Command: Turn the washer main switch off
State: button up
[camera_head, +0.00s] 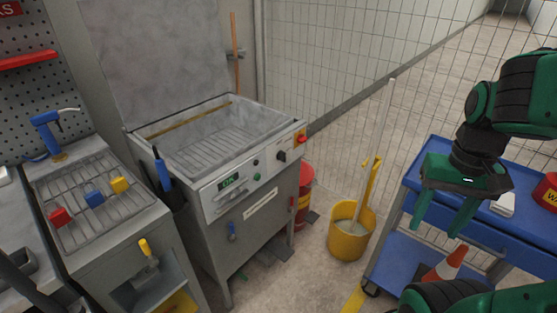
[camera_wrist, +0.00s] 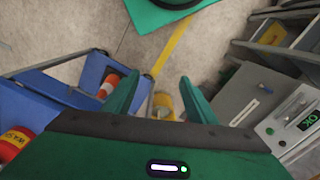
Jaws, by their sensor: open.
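The grey washer (camera_head: 245,205) stands left of centre in the head view with its lid raised. Its front panel carries a black rotary switch (camera_head: 282,156) near the right end, apparently the main switch; its setting is too small to read. Left of it are small buttons and a lit green display (camera_head: 228,182). In the wrist view the panel's display (camera_wrist: 308,123) shows at the right edge. My gripper (camera_head: 444,220) is open and empty, pointing down at the right of the head view, well apart from the washer. Its two fingers (camera_wrist: 160,88) also show in the wrist view.
A yellow bucket (camera_head: 348,242) with a mop stands between washer and blue cart (camera_head: 409,180). A red container (camera_head: 304,190) is beside the washer. Wire fencing (camera_head: 335,80) runs behind.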

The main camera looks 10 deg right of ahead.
aim_at(301, 138)
jog(key=u, duration=0.05)
jog(key=k, duration=1.15)
jog(key=z, duration=0.65)
jog(key=i, duration=1)
jog(key=u, duration=0.05)
